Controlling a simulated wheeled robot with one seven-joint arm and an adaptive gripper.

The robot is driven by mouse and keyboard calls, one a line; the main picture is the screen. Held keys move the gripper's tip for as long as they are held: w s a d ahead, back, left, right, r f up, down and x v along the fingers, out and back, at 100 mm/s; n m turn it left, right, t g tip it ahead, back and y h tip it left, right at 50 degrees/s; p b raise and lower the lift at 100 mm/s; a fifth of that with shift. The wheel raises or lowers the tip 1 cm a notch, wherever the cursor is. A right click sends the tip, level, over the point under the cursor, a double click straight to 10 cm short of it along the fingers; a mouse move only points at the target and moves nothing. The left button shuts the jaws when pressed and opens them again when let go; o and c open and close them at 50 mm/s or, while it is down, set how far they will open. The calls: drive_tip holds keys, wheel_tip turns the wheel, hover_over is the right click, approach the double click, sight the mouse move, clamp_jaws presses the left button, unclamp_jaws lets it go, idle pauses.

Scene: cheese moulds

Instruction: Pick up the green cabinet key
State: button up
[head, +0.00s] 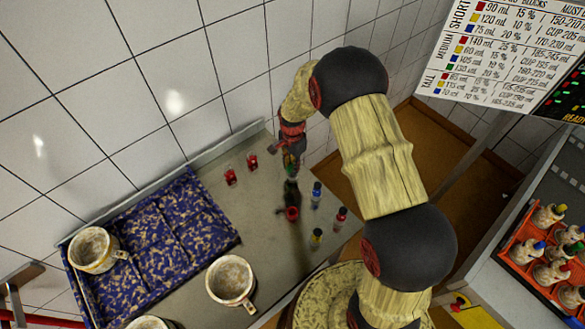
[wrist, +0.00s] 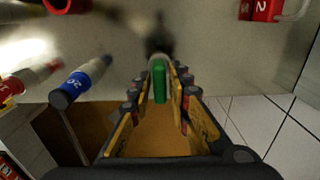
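The green key (wrist: 160,80) shows between my fingertips in the wrist view, with a pale top and a green body. In the head view its green part (head: 291,171) shows just below my gripper (head: 291,158), over the grey bench. My gripper also shows in the wrist view (wrist: 162,66); its fingers come in narrowly on both sides of the green key and look shut on it. The lower end of the key is dark and blurred, and I cannot tell whether it touches the bench.
A blue key (head: 316,194), a dark red one (head: 340,217) and a yellow-topped one (head: 316,238) stand to the right. Red pieces (head: 230,177) lie left, near a blue speckled tray (head: 190,215). A mug (head: 230,282) stands in front. The tiled wall is close behind.

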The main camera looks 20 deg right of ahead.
clamp_jaws()
drive_tip(key=shift+r, duration=0.15)
